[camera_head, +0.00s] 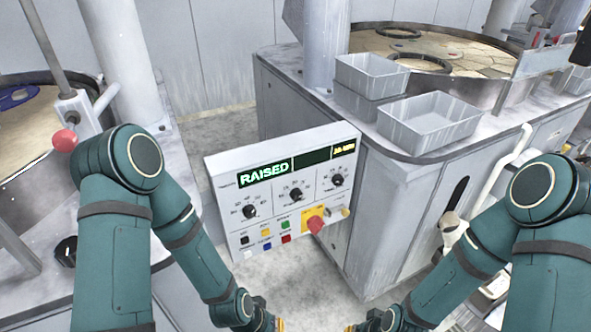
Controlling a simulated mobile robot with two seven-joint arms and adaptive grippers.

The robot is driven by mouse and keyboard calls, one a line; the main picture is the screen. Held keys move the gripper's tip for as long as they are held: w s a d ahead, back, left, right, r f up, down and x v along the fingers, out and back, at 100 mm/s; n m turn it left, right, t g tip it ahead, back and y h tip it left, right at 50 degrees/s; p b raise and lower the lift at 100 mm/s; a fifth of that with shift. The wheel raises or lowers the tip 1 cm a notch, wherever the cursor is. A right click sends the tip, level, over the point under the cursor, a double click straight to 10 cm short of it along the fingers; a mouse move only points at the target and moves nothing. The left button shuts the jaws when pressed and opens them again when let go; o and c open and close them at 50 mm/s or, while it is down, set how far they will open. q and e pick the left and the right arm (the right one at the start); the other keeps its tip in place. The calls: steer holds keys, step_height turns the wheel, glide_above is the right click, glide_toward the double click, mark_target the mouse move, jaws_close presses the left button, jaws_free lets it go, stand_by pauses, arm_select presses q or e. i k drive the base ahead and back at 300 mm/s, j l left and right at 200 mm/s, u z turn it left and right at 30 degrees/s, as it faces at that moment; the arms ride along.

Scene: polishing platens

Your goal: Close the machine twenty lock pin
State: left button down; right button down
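No part is clearly labelled as the machine twenty lock pin. A red ball knob (64,140) sits below a pale block (77,110) on a rod at the left machine; I cannot tell whether it is the pin. A control panel (222,170) in the middle shows "RAISED" in green and small yellow text too small to read. My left gripper (272,324) and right gripper (358,327) show only at the bottom edge, below the panel and apart from it. Their fingers are mostly cut off, so their opening is hidden.
The right machine (375,215) carries a round platen (465,55) and grey trays (428,122). The panel has dials, coloured buttons and a red knob (315,225). A white curved pipe (500,170) runs down the right machine's front. Bare floor (225,122) lies between the machines.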

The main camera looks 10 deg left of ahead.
mark_target(65, 140)
steer(key=u, duration=1.6)
steer(key=k+j, duration=0.1)
steer(key=j, duration=0.2)
steer(key=k+j, duration=0.1)
steer(key=j, duration=0.25)
steer(key=k+j, duration=0.1)
steer(key=j, duration=0.2)
steer(key=i+l, duration=0.2)
steer(key=i, duration=0.25)
steer(key=j+u, duration=0.05)
